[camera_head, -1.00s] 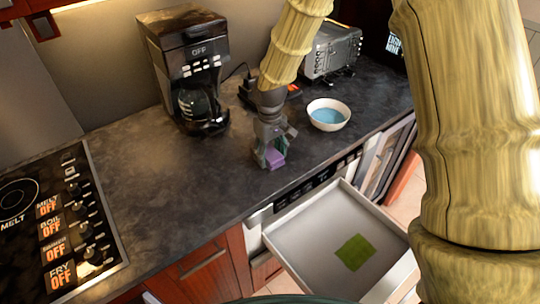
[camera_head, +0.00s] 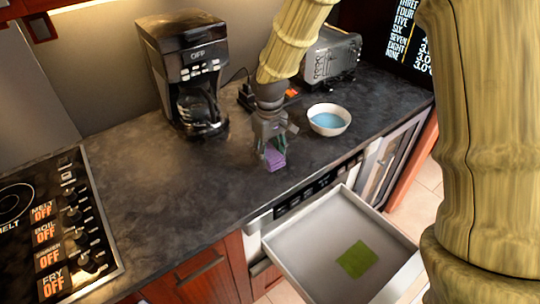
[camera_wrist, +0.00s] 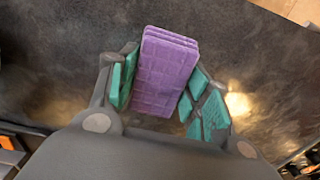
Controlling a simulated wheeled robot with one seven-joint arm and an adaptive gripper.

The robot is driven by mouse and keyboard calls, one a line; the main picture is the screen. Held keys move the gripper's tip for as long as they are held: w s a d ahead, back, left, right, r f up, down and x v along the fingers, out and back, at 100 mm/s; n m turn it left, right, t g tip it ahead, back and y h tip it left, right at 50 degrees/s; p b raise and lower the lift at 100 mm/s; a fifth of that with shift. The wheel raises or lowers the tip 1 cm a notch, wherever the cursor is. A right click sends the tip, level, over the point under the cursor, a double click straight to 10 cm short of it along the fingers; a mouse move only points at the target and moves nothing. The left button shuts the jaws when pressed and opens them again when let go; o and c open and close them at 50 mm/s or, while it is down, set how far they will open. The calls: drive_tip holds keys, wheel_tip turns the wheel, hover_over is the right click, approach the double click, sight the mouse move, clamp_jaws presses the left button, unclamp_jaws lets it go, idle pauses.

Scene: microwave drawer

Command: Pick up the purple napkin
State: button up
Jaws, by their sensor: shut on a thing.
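The purple napkin (camera_head: 275,159) is a small folded block at the front part of the dark countertop. It also shows in the wrist view (camera_wrist: 165,72), standing between the green finger pads. My gripper (camera_head: 268,152) points down over the counter and is shut on the napkin; in the wrist view the pads (camera_wrist: 160,95) flank it on both sides. I cannot tell whether the napkin's lower edge touches the counter.
A white-rimmed bowl (camera_head: 329,119) with blue inside stands right of my gripper. A coffee maker (camera_head: 190,75) is at the back left, a toaster (camera_head: 332,55) behind. An open drawer (camera_head: 300,255) holding a green cloth (camera_head: 357,259) juts out below. A cooktop (camera_head: 60,225) is at left.

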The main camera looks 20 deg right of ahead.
drive_tip(key=s+a+r+b, duration=0.1)
drive_tip(key=s+a+b, duration=0.2)
drive_tip(key=s, duration=1)
drive_tip(key=shift+s+a+r, duration=0.2)
drive_tip(key=shift+a, duration=0.85)
